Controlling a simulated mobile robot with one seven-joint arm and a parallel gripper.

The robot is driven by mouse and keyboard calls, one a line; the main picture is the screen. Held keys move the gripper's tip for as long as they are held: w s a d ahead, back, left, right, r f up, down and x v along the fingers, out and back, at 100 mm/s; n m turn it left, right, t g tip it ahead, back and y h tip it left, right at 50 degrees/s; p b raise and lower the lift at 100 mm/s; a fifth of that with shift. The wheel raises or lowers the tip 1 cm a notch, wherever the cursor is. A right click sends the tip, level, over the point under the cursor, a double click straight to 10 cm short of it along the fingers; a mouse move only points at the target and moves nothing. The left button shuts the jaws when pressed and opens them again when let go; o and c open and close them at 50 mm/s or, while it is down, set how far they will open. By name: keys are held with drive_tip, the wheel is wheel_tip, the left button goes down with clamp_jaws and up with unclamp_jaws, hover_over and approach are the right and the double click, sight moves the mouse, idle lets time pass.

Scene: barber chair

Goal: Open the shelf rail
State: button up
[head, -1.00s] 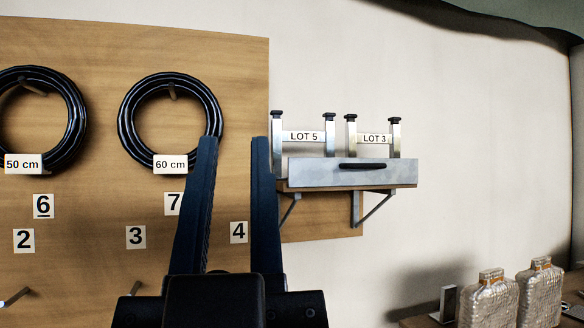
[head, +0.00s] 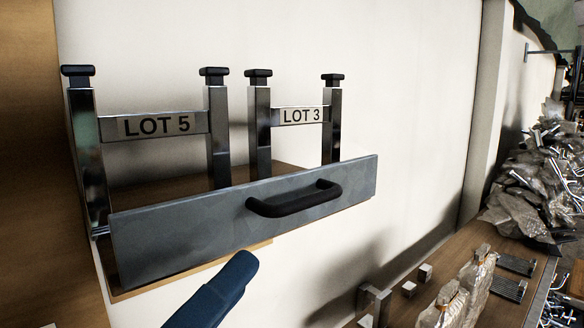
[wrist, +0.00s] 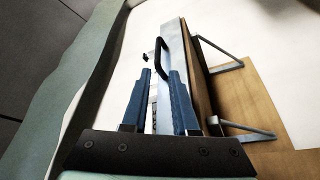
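The shelf rail (head: 225,222) is a grey metal strip along the front of a small wooden wall shelf (head: 185,185). It carries a black bar handle (head: 295,200), which also shows in the wrist view just beyond my fingertips (wrist: 160,60). My gripper (wrist: 161,74) is open, with a visible gap between its two dark blue fingers, and it is empty. In the head view one blue finger (head: 215,292) shows below the rail, left of and lower than the handle; the other finger is out of the picture. The rail stands upright across the shelf front.
Chrome posts with black caps and signs LOT 5 (head: 157,123) and LOT 3 (head: 302,116) stand on the shelf. Metal brackets (wrist: 245,130) hold it from below. A wooden table (head: 395,300) with wrapped bottles (head: 470,290) lies lower right. The space before the rail looks clear.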

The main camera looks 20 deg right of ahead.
sight(307, 203)
drive_tip(key=p+x, duration=0.2)
drive_tip(key=x, duration=0.3)
drive_tip(key=p+x, duration=0.2)
drive_tip(key=x, duration=0.3)
drive_tip(key=shift+d+r, duration=0.3)
drive_tip(key=shift+d, duration=0.1)
drive_tip(key=shift+w+d+p, duration=0.4)
drive_tip(key=shift+w+d, duration=0.1)
drive_tip(key=shift+w, duration=0.1)
drive_tip(key=shift+c, duration=0.3)
clamp_jaws()
